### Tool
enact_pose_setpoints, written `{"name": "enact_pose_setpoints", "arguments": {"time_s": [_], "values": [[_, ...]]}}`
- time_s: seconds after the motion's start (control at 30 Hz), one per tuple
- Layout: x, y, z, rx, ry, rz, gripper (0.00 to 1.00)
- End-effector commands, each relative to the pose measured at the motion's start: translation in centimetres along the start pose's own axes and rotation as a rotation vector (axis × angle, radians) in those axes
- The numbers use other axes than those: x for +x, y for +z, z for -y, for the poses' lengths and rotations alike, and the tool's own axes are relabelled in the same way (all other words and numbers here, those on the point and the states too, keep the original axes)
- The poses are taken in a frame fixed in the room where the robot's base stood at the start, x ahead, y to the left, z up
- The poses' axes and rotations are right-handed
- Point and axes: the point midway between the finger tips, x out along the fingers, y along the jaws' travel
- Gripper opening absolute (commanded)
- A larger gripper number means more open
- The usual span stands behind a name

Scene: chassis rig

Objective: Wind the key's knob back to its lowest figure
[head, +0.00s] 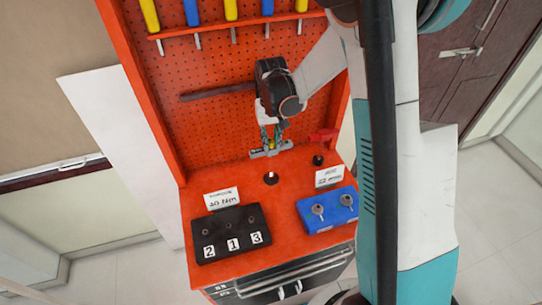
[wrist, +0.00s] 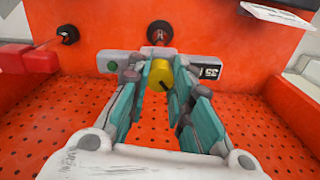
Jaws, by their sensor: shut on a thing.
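The key (head: 271,151) is a grey bar-like tool standing at the back of the orange bench, close to the pegboard. In the wrist view the key's grey body (wrist: 120,62) has a green round spot at left and a small dark window at right with white figures, which look like 35. Its yellow knob (wrist: 161,74) has a dark mark. My gripper (wrist: 160,85) points at the knob, its teal fingers on either side and shut on it. In the head view my gripper (head: 268,137) is over the key and hides most of the knob.
A black block (head: 231,232) numbered 2, 1, 3 and a blue block (head: 327,210) with two small keys sit at the front, each with a white card behind. A red piece (head: 324,135) lies right of the key. Dark round posts (head: 271,178) stand near it.

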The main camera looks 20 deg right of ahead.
Motion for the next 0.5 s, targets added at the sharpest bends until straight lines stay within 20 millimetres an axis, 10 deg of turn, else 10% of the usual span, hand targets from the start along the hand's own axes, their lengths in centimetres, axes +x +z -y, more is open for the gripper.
{"name": "enact_pose_setpoints", "arguments": {"time_s": [0.5], "values": [[0.10,0.02,0.00,-0.295,0.000,0.001,0.07]]}}
